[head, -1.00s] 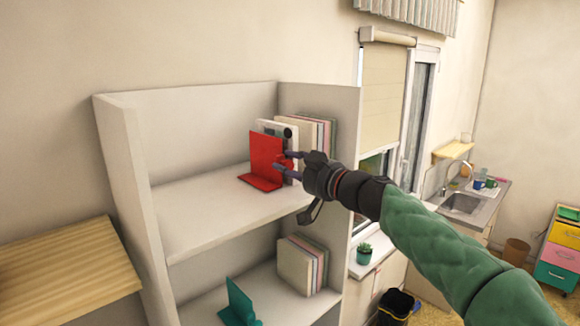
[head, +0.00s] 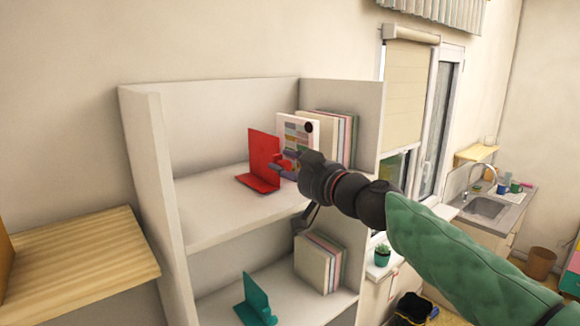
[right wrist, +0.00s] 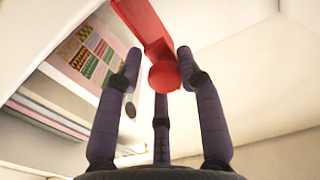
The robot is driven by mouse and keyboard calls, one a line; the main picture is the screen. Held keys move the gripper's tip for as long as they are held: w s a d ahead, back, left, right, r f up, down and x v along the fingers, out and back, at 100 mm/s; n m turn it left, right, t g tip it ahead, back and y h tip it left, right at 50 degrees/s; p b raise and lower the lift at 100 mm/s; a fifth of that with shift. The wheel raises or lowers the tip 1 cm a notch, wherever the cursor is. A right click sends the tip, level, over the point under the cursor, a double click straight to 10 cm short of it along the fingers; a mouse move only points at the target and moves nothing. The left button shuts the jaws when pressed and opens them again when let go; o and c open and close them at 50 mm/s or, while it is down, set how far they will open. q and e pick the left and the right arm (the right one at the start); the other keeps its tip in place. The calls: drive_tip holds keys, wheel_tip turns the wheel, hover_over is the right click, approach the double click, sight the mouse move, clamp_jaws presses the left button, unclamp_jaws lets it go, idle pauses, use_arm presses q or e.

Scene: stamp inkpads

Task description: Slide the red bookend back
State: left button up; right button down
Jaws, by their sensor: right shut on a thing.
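The red bookend (head: 264,158) stands upright on the upper shelf (head: 215,210), to the left of a row of books (head: 335,135), with a gap between them. My right gripper (head: 286,162) is at the bookend's right side, shut on its red round knob. In the right wrist view the bookend (right wrist: 145,25) is at the top, and its round knob (right wrist: 164,75) sits between the fingers of my right gripper (right wrist: 160,80). The foremost book (right wrist: 85,50) in that view has a cover with coloured blocks. My left gripper does not show.
A teal bookend (head: 257,298) and several books (head: 318,262) stand on the lower shelf. The shelf's side walls (head: 145,150) flank the space. The upper shelf is bare left of the red bookend. A wooden surface (head: 75,250) is at the left.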

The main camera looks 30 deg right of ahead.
drive_tip(key=c, duration=1)
unclamp_jaws()
drive_tip(key=shift+w, duration=0.1)
drive_tip(key=s, duration=0.8)
drive_tip(key=s+d, duration=0.1)
drive_tip(key=s, duration=0.3)
